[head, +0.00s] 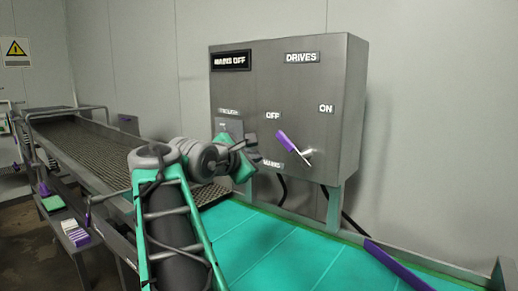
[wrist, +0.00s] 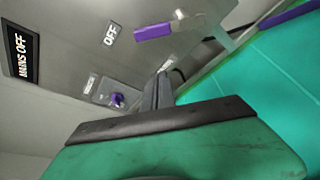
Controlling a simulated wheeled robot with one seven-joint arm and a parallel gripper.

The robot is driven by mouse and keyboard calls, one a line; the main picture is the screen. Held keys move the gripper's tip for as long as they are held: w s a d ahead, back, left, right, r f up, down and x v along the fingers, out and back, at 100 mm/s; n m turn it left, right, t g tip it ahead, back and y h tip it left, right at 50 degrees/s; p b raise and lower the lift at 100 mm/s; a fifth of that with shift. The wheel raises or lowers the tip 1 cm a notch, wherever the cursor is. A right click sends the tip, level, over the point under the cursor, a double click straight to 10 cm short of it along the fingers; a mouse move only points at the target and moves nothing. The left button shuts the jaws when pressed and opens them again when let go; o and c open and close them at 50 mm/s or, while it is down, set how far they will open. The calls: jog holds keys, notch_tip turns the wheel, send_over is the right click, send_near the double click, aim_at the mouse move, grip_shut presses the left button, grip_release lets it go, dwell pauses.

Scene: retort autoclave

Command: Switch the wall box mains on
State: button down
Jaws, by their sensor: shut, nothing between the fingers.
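The grey wall box (head: 340,90) stands behind the green belt, with a "MAINS OFF" plate (head: 231,60) at its top left, also in the wrist view (wrist: 20,55). A purple-handled lever (head: 287,141) on its front tilts up and left from a metal pivot, towards the OFF label (head: 272,115) and away from the ON label (head: 326,108). The lever also shows in the wrist view (wrist: 153,32). My gripper (head: 256,158) is shut and empty, left of and slightly below the lever, apart from it. The wrist view shows its closed fingers (wrist: 162,90).
A small purple knob (wrist: 118,99) sits on a plate at the box's lower left, close to my fingers and mostly hidden by my arm in the head view. A purple bar (head: 395,265) lies along the belt's (head: 300,240) right edge. A mesh conveyor (head: 80,140) runs back left.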

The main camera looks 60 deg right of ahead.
aim_at(292, 150)
jog(key=shift+d, duration=0.1)
jog(key=s+d+p, duration=0.2)
jog(key=d+p, duration=0.1)
jog(key=d, duration=0.6)
jog(key=shift+r, duration=0.25)
